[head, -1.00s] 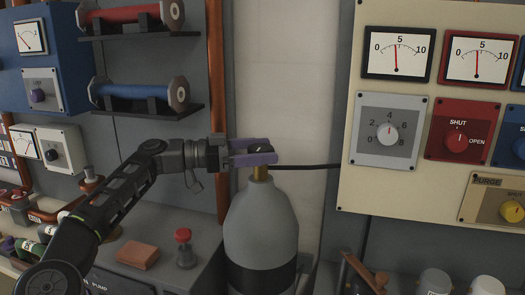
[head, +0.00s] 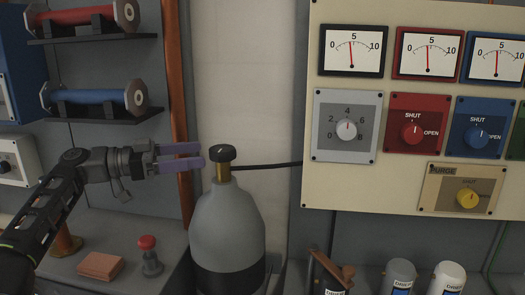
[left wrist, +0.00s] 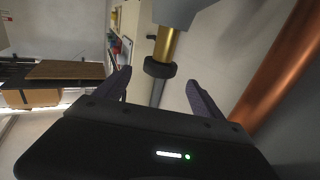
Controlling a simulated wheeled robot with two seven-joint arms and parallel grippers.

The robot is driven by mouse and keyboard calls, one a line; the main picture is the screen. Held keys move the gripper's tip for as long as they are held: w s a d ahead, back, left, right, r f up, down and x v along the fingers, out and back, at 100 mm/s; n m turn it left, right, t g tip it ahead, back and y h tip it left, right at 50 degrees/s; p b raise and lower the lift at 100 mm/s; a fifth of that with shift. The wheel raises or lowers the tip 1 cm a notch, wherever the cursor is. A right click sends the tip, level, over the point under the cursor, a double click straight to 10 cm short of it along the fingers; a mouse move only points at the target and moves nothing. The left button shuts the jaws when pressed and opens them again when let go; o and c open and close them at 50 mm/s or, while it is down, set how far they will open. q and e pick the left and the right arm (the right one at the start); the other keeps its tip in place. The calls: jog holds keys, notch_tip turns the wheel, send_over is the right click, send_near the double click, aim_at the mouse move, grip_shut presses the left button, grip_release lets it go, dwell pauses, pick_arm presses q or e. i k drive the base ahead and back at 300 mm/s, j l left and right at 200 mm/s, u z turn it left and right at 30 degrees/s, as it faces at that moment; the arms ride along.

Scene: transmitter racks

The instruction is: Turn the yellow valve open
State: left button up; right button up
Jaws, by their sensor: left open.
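The yellow valve knob (head: 467,197) sits on the small tan PURGE plate (head: 437,203) at the lower right of the cream panel. My left gripper (head: 203,156) is open, with purple fingers, just left of the black knob (head: 222,153) on top of the grey gas cylinder (head: 228,225). The fingers look clear of that knob in the head view. In the left wrist view the black knob (left wrist: 159,68) on its brass neck (left wrist: 166,44) lies ahead of and between the two spread fingers (left wrist: 163,92). My right gripper is not in view.
The cream panel (head: 330,185) holds gauges, a grey dial (head: 346,130), a red valve (head: 413,134) and a blue valve (head: 478,137). A copper pipe (head: 175,80) runs behind my left gripper. Small canisters (head: 400,277) stand below the panel. A red-topped plunger (head: 148,250) stands at lower left.

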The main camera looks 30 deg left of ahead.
aim_at(467, 198)
jog(key=k+j, duration=0.35)
jog(key=j, duration=0.2)
jog(key=k+j, duration=0.35)
jog(key=j, duration=0.15)
